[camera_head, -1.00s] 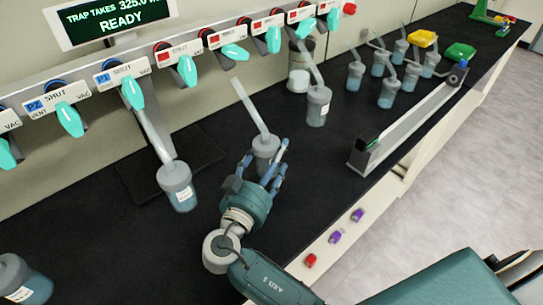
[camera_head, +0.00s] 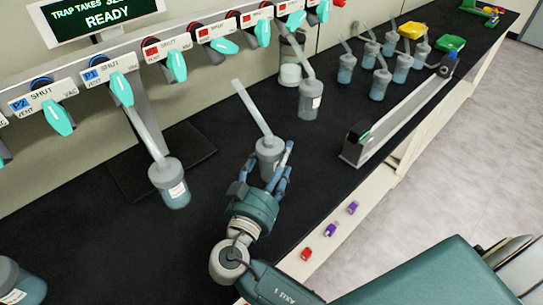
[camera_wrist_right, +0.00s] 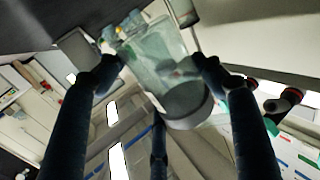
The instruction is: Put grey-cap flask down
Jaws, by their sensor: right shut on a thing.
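The grey-cap flask (camera_head: 268,152) is in my right gripper (camera_head: 263,178), upright or nearly so, with a long pale tube rising from its cap and leaning left. The fingers are closed around its body over the black bench top. Whether its base touches the bench is hidden by the fingers. In the right wrist view the clear flask body (camera_wrist_right: 160,55) and its grey cap (camera_wrist_right: 187,105) sit between the fingers (camera_wrist_right: 160,75). My left gripper is not in view.
One more flask (camera_head: 310,98) is behind, right. Several flasks stand at the back right. A long grey rail (camera_head: 400,115) lies right. Bare black bench (camera_head: 315,165) lies right of the gripper.

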